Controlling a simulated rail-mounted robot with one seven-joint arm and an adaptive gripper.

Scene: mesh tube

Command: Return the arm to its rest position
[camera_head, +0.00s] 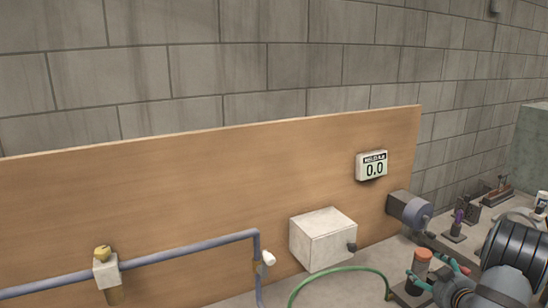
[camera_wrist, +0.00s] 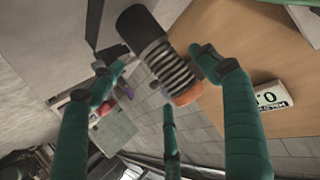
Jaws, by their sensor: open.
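My gripper (camera_head: 436,270) is at the lower right in the head view, low over the bench. Its green fingers are spread open in the wrist view (camera_wrist: 150,72). A dark cylinder with an orange-brown end (camera_head: 421,256) stands near the fingers in the head view. In the wrist view a black cylinder with a striped mesh band and an orange end (camera_wrist: 172,70) shows between and beyond the fingertips. One fingertip overlaps its edge there; I cannot tell whether they touch. My dark arm covers the lower right corner of the head view.
A wooden board (camera_head: 190,190) carries a display reading 0.0 (camera_head: 372,166). Small tools (camera_head: 468,210) sit on the right bench.

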